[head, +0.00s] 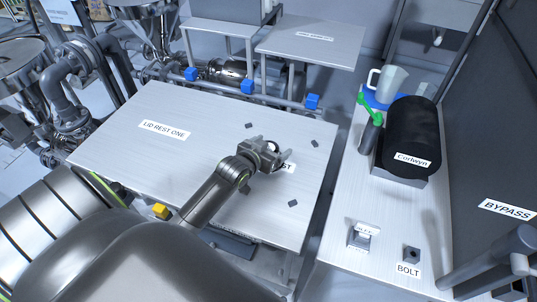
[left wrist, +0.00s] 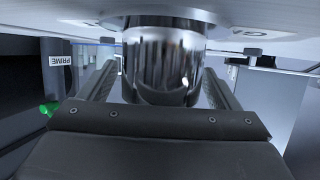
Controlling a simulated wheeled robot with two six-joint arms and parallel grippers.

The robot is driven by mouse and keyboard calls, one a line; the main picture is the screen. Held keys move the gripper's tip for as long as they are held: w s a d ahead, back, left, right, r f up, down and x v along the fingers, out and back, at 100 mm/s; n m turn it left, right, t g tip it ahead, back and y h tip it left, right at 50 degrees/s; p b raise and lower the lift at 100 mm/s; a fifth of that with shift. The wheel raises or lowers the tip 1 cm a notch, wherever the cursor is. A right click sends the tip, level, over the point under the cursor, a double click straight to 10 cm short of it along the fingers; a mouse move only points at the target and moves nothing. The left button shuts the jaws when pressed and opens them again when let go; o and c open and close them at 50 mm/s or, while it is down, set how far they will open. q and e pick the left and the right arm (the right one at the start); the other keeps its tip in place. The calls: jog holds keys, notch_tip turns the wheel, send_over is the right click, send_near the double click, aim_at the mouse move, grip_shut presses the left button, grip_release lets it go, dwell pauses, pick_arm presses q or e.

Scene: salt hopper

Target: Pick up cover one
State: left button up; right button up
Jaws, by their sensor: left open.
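My left gripper (head: 275,155) reaches over the grey metal table from the left. In the left wrist view its two fingers stand open, one on each side of a shiny metal cylinder (left wrist: 163,65). The cylinder joins a wide pale surface at the top of that view. I cannot tell whether the fingers touch it. No label reading "cover one" shows, so I cannot tell whether this cylinder belongs to it. In the head view the gripper hides the cylinder and part of a label ending in "ST" (head: 287,167). My right gripper is not in view.
The table's "LID REST ONE" label (head: 164,130) has bare surface around it. Several small dark blocks surround the gripper, one at back left (head: 249,126). On the right bench stand a black "Cordwyn" cylinder (head: 413,130), a white jug (head: 388,82) and a "BOLT" label (head: 408,270).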

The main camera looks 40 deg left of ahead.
pick_arm(q)
jog(key=shift+c, duration=0.4)
jog(key=c, duration=1.2)
jog(key=shift+r, duration=0.1)
